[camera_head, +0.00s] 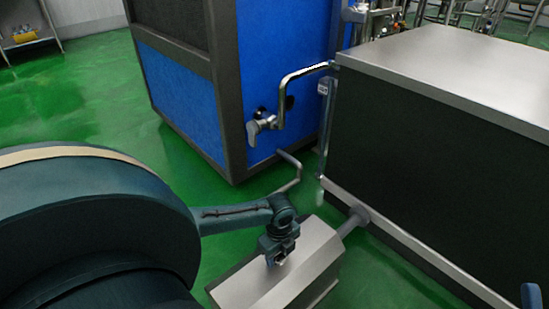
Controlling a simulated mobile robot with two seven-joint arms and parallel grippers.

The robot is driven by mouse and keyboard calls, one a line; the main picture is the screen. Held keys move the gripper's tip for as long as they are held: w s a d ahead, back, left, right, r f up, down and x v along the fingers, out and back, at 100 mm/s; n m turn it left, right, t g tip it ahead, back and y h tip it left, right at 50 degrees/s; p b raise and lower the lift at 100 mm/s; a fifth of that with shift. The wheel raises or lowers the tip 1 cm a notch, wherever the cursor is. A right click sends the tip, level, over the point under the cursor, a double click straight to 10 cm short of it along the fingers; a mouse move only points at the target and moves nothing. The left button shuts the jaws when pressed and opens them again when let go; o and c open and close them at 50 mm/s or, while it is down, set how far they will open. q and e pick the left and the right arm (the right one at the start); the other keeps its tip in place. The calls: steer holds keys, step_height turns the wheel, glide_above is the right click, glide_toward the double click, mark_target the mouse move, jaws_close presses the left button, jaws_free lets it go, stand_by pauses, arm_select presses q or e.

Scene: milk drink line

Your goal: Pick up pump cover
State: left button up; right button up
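The pump cover appears to be the silver metal box (318,262) low on the green floor at the bottom centre, with a flat top and sloping sides. My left gripper (277,260) comes in from the left on a dark teal arm and points down over the left part of the box's top. Its fingers are small and dark here, so I cannot tell whether they are open or shut, or whether they touch the box.
A large steel-topped dark cabinet (440,150) stands to the right, joined to the box by a grey pipe (354,220). Behind is a blue-panelled machine (285,50) with a bent steel pipe (283,95) and a valve. Green floor (85,95) is open at the left.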

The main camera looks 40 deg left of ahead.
arm_select(q)
jaws_close()
stand_by(0.4)
steer(key=shift+w+r, duration=0.1)
